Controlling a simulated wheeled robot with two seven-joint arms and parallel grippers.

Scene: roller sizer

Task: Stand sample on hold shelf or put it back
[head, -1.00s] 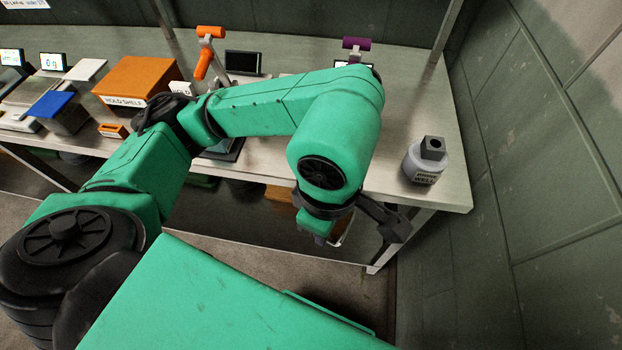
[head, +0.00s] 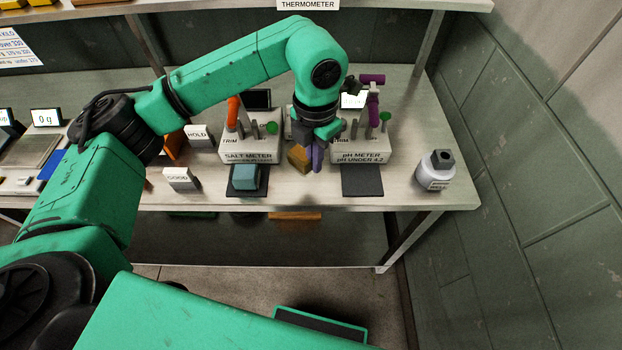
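My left gripper (head: 314,155) points down between the salt meter (head: 248,152) and the pH meter (head: 362,152). A tan-orange block (head: 298,158) is right beside its purple-blue finger. I cannot tell whether the fingers hold this block, because the other finger is unclear. A teal block (head: 245,174) rests on the dark pad in front of the salt meter. The orange hold shelf is mostly hidden behind my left arm; only an orange patch (head: 176,146) shows. A HOLD card (head: 199,135) and a GOOD card (head: 181,178) stand near it. My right gripper is out of view.
The dark pad (head: 362,181) before the pH meter is bare. A grey-white bottle (head: 435,170) stands near the table's right end. Orange and purple upright tools rise by the meters. A scale display (head: 46,118) reads 0 g at left. An upper shelf (head: 210,8) crosses above.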

